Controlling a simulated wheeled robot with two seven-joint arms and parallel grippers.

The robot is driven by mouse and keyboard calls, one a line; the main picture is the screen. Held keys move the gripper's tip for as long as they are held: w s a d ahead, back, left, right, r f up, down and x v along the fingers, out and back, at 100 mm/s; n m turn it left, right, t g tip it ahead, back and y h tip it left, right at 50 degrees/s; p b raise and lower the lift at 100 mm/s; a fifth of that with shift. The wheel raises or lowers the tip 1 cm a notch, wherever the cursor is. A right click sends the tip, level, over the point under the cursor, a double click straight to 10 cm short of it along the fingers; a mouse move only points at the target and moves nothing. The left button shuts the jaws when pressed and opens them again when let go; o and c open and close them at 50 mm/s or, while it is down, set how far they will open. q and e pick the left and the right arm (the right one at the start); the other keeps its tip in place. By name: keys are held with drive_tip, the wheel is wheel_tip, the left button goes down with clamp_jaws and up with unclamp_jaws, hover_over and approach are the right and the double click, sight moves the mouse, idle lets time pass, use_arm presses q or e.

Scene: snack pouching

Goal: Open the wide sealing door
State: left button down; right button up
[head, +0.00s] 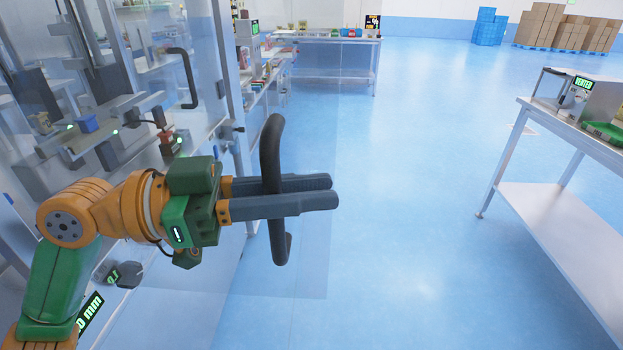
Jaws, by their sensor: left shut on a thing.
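The wide sealing door (305,245) is a clear pane at the left and centre of the head view. Its faint edge stands out over the blue floor, to the right of the machine's metal post, so it appears swung out from the frame. A dark curved door handle (270,150) stands upright on it. My left gripper (325,191) reaches in from the left and is shut on this handle, its two grey fingers on either side of the bar. My right gripper is not in view.
A second dark handle (188,78) is on the glazed machine at the left. A metal table (560,212) with a device and a green tray stands at the right. A bench (335,72) with small goods is at the back. The middle floor is clear.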

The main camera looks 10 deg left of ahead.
use_arm(q)
drive_tip(key=shift+s+m+g, duration=0.3)
drive_tip(key=shift+s+g, duration=0.3)
drive_tip(key=shift+s, duration=0.7)
drive_tip(key=c, duration=1.1)
unclamp_jaws()
drive_tip(key=shift+o, duration=0.2)
drive_tip(key=b+v, duration=0.3)
drive_tip(key=v, duration=0.4)
drive_tip(key=shift+b, duration=0.3)
drive_tip(key=shift+f, duration=0.15)
